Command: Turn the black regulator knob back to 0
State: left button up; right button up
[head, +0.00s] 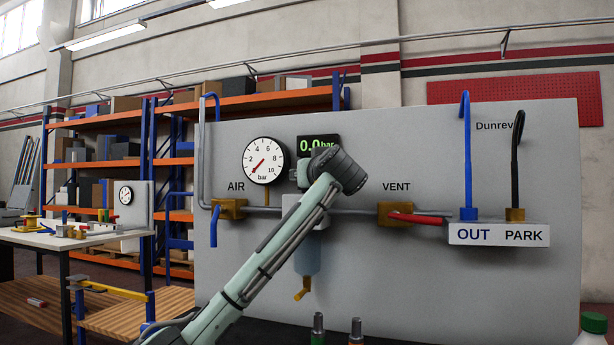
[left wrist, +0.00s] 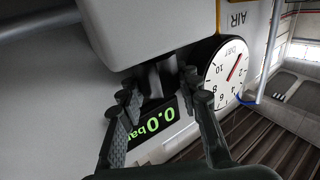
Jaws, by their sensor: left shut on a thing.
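The black regulator knob (left wrist: 154,82) sits on the grey regulator body (left wrist: 150,30), between the fingers of my left gripper (left wrist: 158,100) in the left wrist view. The gripper is shut on the knob. In the head view my left arm reaches up from the lower left, and its wrist covers most of the knob. The regulator body (head: 296,208) and its clear bowl (head: 308,256) show behind the arm. The digital display (head: 318,145) reads 0.0 bar. The round gauge (head: 264,161) has its red needle at the low end, lower left. My right gripper is not in view.
The grey panel (head: 540,280) carries the AIR valve (head: 229,209) with a blue lever, the VENT valve (head: 395,213) with a red lever, and the OUT/PARK block (head: 498,234) with blue and black hoses. A green-capped bottle (head: 593,324) stands at the lower right.

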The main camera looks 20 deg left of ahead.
pick_arm(q)
jog(key=o, duration=0.9)
jog(key=v, duration=1.2)
jog(key=shift+o, duration=0.7)
